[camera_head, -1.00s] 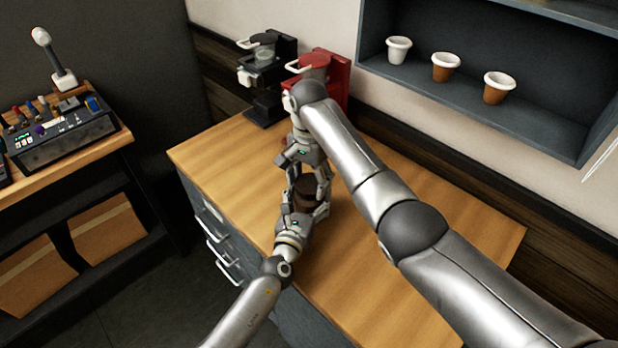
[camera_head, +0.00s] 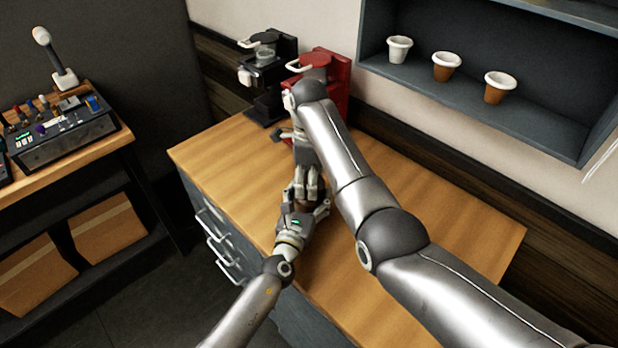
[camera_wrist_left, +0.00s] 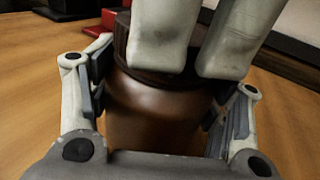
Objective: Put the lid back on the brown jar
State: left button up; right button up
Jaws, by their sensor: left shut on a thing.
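The brown jar (camera_wrist_left: 150,115) stands upright on the wooden counter in the left wrist view, with my left gripper (camera_wrist_left: 160,105) shut around its sides. In the head view my left gripper (camera_head: 308,205) is near the counter's left edge and mostly hides the jar. The dark brown lid (camera_wrist_left: 122,42) shows at the jar's top, partly hidden; I cannot tell whether it is fully seated. Two pale fingers of my right gripper (camera_wrist_left: 208,45) cross in front of the lid. In the head view my right gripper (camera_head: 306,180) reaches down over the jar; its grip is unclear.
A black brewer (camera_head: 265,80) and a red brewer (camera_head: 335,80) stand at the counter's back. Several cups, including a white one (camera_head: 398,50), sit on the wall shelf (camera_head: 460,100). A control box (camera_head: 65,135) is on the left bench. The counter's right part (camera_head: 450,220) is clear.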

jog(key=o, duration=0.9)
jog(key=shift+r, duration=2.3)
jog(key=shift+c, duration=0.3)
